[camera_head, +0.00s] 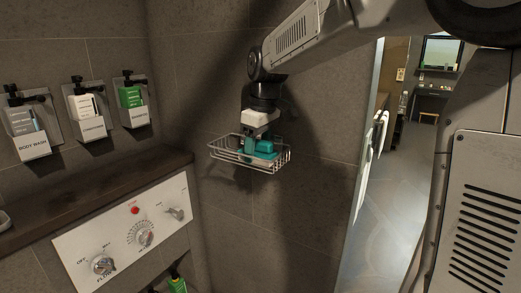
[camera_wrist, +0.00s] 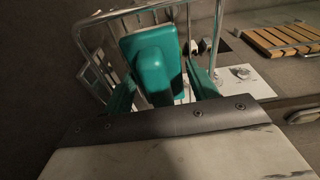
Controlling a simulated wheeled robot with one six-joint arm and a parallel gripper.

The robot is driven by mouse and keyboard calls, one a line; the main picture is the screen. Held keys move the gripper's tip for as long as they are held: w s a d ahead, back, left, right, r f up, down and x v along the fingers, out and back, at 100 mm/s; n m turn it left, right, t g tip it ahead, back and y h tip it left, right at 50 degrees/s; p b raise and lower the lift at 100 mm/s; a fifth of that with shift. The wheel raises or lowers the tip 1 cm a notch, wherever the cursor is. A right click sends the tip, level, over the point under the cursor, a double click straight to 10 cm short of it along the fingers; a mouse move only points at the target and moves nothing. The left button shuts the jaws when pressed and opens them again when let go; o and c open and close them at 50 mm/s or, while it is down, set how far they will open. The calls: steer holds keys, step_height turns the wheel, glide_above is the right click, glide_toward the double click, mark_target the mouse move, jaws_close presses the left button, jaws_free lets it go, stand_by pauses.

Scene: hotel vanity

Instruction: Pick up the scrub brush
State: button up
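The scrub brush (camera_wrist: 152,55) is teal, with a broad block end and a narrower part toward the camera. It lies in the wire basket (camera_wrist: 104,20) on the wall. In the head view the brush (camera_head: 265,148) shows as a teal shape inside the basket (camera_head: 280,163). My gripper (camera_head: 249,153) reaches down into the basket from above, close to the brush. In the wrist view my gripper (camera_wrist: 160,74) has its two teal fingers apart, one on each side of the brush, with gaps visible. The brush's underside is hidden.
The basket's wire rim surrounds the brush and gripper. Bottle holders (camera_head: 88,105) hang on the left wall above a dark ledge (camera_head: 100,185). A white control panel (camera_head: 130,232) with knobs is below. A wooden slatted item (camera_wrist: 283,38) shows in the wrist view. Open floor lies right.

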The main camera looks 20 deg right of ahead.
steer(key=c, duration=0.6)
steer(key=shift+s+a+r, duration=0.1)
steer(key=shift+a+r, duration=0.05)
steer(key=shift+r, duration=0.3)
step_height(320, 180, up, 6)
steer(key=shift+r, duration=0.25)
steer(key=s+a, duration=0.4)
steer(key=a, duration=0.1)
steer(key=s+a, duration=0.3)
steer(key=a, duration=0.2)
steer(key=s+a, duration=0.4)
steer(key=a, duration=0.1)
steer(key=shift+s+a+f, duration=0.2)
steer(key=shift+s+a, duration=0.1)
steer(key=shift+a, duration=0.1)
